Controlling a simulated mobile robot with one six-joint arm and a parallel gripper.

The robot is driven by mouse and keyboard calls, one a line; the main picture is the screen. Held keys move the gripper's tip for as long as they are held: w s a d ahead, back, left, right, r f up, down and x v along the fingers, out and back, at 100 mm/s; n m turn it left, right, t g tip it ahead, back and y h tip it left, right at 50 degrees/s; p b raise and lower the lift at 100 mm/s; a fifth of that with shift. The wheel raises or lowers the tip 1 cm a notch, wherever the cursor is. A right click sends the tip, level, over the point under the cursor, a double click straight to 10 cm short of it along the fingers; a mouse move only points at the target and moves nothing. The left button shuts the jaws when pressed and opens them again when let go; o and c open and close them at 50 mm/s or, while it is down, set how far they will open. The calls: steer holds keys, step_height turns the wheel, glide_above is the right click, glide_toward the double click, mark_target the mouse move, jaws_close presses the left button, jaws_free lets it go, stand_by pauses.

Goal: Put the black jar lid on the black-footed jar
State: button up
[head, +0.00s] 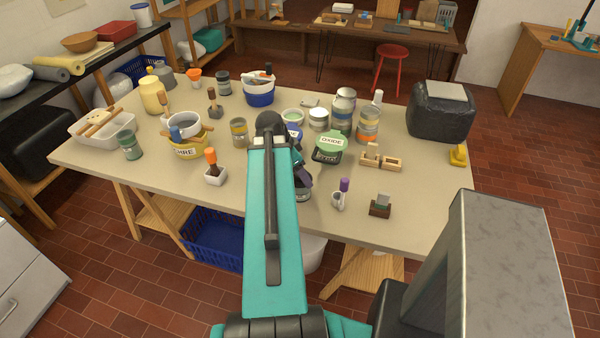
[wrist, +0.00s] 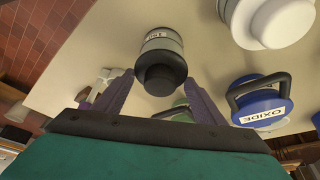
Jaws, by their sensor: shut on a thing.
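My gripper (head: 303,178), with purple fingers, is over the near middle of the table, partly hidden by my arm in the head view. In the wrist view my gripper (wrist: 158,82) has its fingertips on either side of the black jar lid (wrist: 160,77), shut on it. The black-footed jar (wrist: 158,43), grey with a pale label and a dark band at its far end, lines up directly behind the lid. In the head view part of this jar (head: 303,196) shows under the gripper. I cannot tell whether the lid touches the jar's rim.
A green OXIDE-labelled piece (head: 330,142) stands just right of the gripper. A blue OXIDE-labelled piece with a black handle (wrist: 260,103) is close by.

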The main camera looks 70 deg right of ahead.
steer(key=shift+f, duration=0.15)
stand_by(0.3)
steer(key=o, duration=1.1)
steer(key=b+v, duration=0.3)
steer(key=v, duration=1)
steer(key=shift+r, duration=0.45)
steer(key=shift+w, duration=0.15)
